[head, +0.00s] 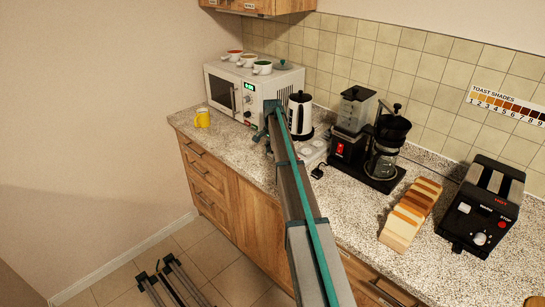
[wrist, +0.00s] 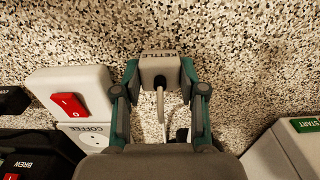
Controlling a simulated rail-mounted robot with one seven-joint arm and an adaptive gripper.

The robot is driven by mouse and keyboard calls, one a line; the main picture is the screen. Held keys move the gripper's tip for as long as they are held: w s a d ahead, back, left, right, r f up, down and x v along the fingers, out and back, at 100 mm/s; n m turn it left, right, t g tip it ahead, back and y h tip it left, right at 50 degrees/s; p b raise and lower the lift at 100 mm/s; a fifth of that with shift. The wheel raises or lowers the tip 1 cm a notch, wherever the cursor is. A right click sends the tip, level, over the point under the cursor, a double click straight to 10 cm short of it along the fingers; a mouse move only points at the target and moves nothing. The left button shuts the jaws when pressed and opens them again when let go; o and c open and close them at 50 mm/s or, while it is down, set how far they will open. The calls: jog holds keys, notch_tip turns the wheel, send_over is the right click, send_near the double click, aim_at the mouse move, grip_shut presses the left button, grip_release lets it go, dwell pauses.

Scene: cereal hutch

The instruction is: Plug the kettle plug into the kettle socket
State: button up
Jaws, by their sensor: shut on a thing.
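In the wrist view, my gripper (wrist: 160,75) is shut on a light grey plug marked KETTLE (wrist: 160,58), one finger on each side. A pale cord or stem hangs from the plug between the fingers. The plug is over the speckled counter. A white socket marked COFFEE (wrist: 92,137) is at lower left, below a red rocker switch (wrist: 68,103). I see no socket marked for the kettle; my gripper hides part of that area. In the head view, the white and black kettle (head: 299,116) stands behind my arm, and pale socket blocks (head: 313,150) lie just right of it.
The microwave (head: 253,88) with cups on top is left of the kettle. A coffee maker (head: 385,145), a grinder (head: 350,120), bread slices (head: 411,214) and a toaster (head: 482,205) stand to the right. A yellow mug (head: 202,118) is near the left counter end.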

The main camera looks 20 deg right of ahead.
jog(key=shift+r, duration=0.15)
jog(key=shift+r+b, duration=0.35)
jog(key=shift+r, duration=0.25)
jog(key=s+a+r+b, duration=0.3)
jog(key=s+r+b, duration=0.2)
jog(key=s+r, duration=0.6)
jog(key=s, duration=0.2)
jog(key=shift+s+r+b, duration=0.25)
jog(key=shift+s+b, duration=0.1)
jog(key=shift+b, duration=0.05)
jog(key=shift+w+r+p, duration=0.1)
jog(key=shift+r+p, duration=0.1)
jog(key=shift+p, duration=0.15)
